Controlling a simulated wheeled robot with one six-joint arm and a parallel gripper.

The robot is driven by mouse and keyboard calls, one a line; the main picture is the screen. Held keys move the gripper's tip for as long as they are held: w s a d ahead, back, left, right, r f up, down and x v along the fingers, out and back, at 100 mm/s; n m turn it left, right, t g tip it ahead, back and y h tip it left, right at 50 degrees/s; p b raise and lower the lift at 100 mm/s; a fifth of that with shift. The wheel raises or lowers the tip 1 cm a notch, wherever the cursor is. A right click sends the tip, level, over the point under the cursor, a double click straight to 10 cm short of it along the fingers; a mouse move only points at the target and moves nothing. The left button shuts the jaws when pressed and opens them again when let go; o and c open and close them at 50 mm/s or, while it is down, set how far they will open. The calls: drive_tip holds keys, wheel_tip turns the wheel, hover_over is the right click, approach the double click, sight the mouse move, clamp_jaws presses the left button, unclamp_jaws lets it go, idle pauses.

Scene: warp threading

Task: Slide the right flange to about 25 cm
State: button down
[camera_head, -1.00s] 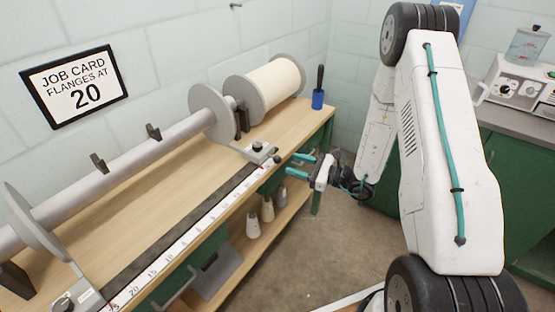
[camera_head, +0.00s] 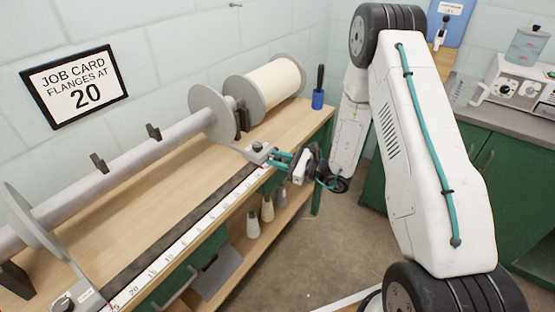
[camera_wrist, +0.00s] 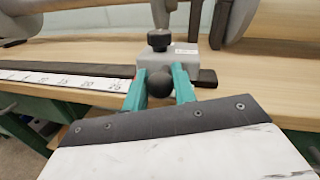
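The right flange (camera_head: 211,115) is a grey disc on the long bar (camera_head: 95,187). Its slider block (camera_head: 258,151) sits at the right end of the ruler (camera_head: 190,235). In the wrist view the block (camera_wrist: 185,58) has a dark top screw (camera_wrist: 159,40) and a round black knob (camera_wrist: 160,85) facing me. My gripper (camera_head: 279,158) is at that knob, with its teal fingers (camera_wrist: 160,84) on either side and apparently touching it. The ruler (camera_wrist: 65,80) runs left from the block; its nearest number looks like 25, small and blurred. The left flange (camera_head: 32,222) is at far left.
A wall card (camera_head: 75,87) reads "JOB CARD FLANGES AT 20". Cones (camera_head: 267,210) stand on the shelf below. The bench top (camera_head: 150,200) behind the rail is mostly clear.

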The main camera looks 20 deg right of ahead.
drive_tip(key=shift+s+a, duration=0.5)
drive_tip(key=shift+a, duration=0.2)
drive_tip(key=shift+s+a, duration=0.45)
drive_tip(key=shift+a, duration=0.2)
drive_tip(key=shift+d, duration=0.1)
drive_tip(key=c, duration=1.2)
unclamp_jaws()
drive_tip(key=shift+d, duration=0.1)
drive_tip(key=v, duration=0.7)
drive_tip(key=shift+s+d, duration=0.2)
drive_tip(key=shift+d, duration=0.05)
